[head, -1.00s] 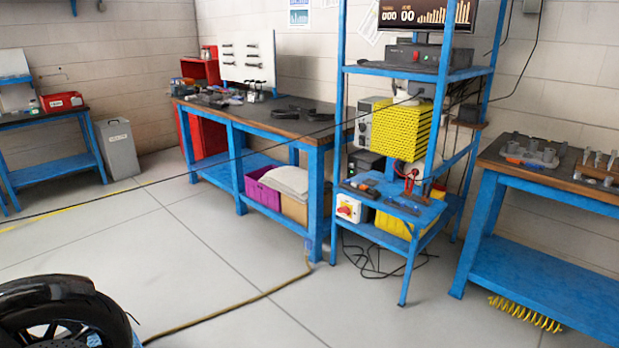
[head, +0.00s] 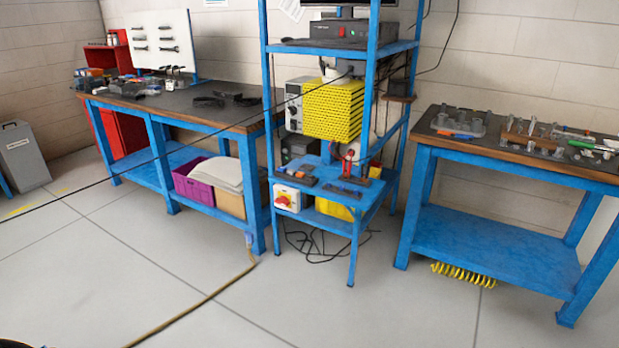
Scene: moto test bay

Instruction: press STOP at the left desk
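In the head view a blue rack-like desk (head: 355,225) stands at the centre. A long blue workbench (head: 220,125) stands to the left of the rack. Neither of my grippers is in view.
Another blue bench (head: 490,248) with metal parts stands at the right, a yellow coil (head: 462,275) beneath it. A hose (head: 200,305) and black cables (head: 318,243) lie on the floor. A grey bin (head: 22,157) stands far left. The front floor is mostly clear.

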